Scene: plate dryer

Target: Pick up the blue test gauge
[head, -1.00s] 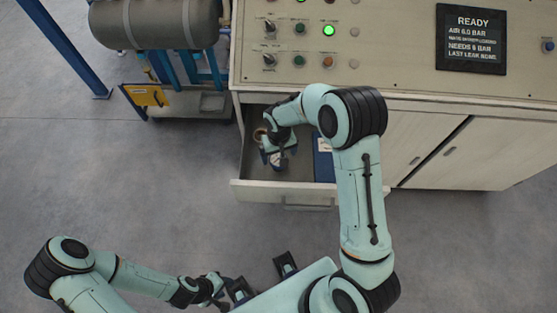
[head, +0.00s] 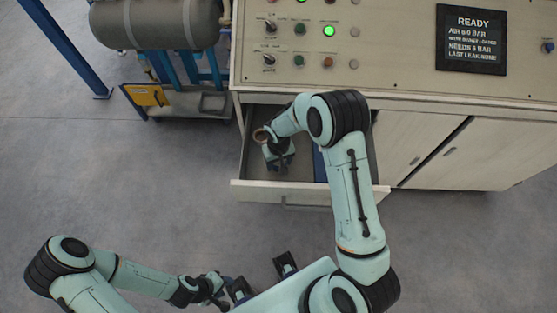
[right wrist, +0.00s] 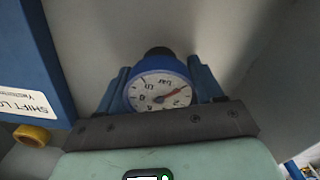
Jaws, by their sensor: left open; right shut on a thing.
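The blue test gauge (right wrist: 160,92) shows in the right wrist view, with a round blue case, a white dial and a red needle. My right gripper (right wrist: 160,85) is shut on it, one blue finger on each side of the case. In the head view my right gripper (head: 280,160) is inside the open drawer (head: 260,190). There the gauge is hidden or too small to make out. I cannot tell whether it is clear of the drawer floor. My left gripper (head: 222,288) is open and empty, low over the floor, far from the drawer.
A blue book (right wrist: 45,60) with a white label lies beside the gauge; its edge shows in the head view (head: 320,165). A brass ring (right wrist: 33,135) is near it. The control panel (head: 400,60) stands above the drawer. A tank (head: 155,22) is at the left.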

